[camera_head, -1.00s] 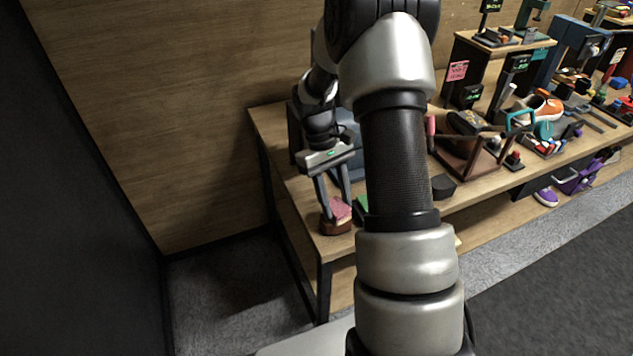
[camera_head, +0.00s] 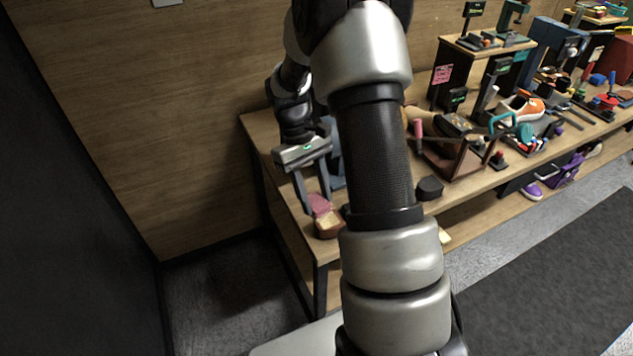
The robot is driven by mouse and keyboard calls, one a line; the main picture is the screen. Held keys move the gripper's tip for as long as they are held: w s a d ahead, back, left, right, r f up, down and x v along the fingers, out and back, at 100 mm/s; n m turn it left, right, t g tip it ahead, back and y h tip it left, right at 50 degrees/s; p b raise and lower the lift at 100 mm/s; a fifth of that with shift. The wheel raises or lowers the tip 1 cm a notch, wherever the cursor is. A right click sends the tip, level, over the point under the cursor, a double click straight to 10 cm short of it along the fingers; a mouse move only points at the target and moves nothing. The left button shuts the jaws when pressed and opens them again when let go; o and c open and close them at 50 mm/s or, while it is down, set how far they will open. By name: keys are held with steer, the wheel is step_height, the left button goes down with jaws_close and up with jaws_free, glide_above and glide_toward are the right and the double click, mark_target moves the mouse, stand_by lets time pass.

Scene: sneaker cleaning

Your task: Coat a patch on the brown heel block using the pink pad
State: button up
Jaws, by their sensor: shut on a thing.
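My gripper (camera_head: 314,210) is at the left end of the wooden workbench, pointing down with its fingers closed around the pink pad (camera_head: 319,203). The brown heel block (camera_head: 328,226) sits on the bench near its front left corner, directly below and slightly right of the pad. The pad is at the block's upper back side; I cannot tell whether they touch. The block's front and part of its lighter top show. No coated patch can be made out at this size.
My own arm hides the middle of the bench. To the right stand a black block (camera_head: 429,188), a brown stand (camera_head: 458,160) and an orange sneaker (camera_head: 522,108) among several tools. The bench's front left edge is close to the heel block.

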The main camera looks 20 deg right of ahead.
steer(key=shift+r+p, duration=0.65)
steer(key=shift+r, duration=0.6)
